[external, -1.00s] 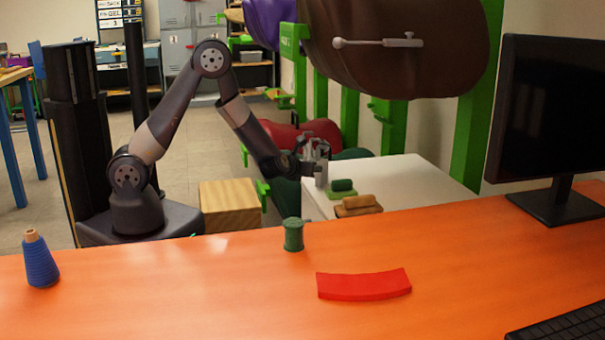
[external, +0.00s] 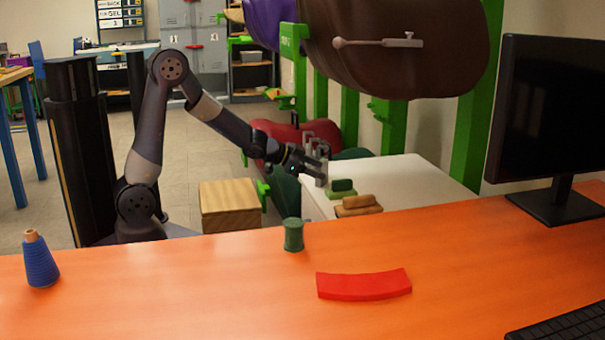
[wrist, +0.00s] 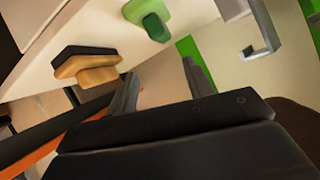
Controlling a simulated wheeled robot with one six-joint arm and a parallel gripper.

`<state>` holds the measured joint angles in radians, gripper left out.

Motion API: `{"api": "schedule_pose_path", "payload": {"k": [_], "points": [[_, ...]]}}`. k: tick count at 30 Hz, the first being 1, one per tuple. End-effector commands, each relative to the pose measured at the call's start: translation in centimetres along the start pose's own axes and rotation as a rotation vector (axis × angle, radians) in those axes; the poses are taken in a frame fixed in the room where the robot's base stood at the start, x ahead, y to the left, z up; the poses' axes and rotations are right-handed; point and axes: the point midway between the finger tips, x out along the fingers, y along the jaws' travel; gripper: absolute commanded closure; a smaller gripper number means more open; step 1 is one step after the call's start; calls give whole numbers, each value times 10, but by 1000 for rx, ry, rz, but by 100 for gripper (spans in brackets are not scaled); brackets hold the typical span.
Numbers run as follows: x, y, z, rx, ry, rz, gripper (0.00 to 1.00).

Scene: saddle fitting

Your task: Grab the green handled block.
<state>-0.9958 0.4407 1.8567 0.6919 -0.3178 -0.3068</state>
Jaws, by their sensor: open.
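The green handled block (external: 341,188) sits on the white table near its left edge in the external view. It has a light green base and a dark green handle. In the wrist view the green handled block (wrist: 150,17) is at the top, ahead of the fingers and apart from them. My gripper (external: 322,165) is open and empty, just above and left of the block in the external view. Its fingers (wrist: 160,80) show in the wrist view with clear space between them. A tan handled block (external: 359,206) sits close in front of the green one; it also shows in the wrist view (wrist: 88,66).
The white table (external: 420,180) is mostly bare to the right. An orange desk (external: 200,290) with a green spool (external: 293,235), a blue thread cone (external: 40,260) and a red curved piece (external: 363,285) lies in front. Green posts (external: 468,120) and a brown saddle (external: 400,50) stand behind.

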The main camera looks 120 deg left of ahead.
Motion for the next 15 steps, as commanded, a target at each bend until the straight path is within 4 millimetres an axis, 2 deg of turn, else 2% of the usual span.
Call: {"api": "schedule_pose_path", "payload": {"k": [4,9,15], "points": [[-8,-21,-24,-273,175,-40,51],[11,-10,12,-271,162,-35,51],[23,-4,33,-265,165,-35,51]]}}
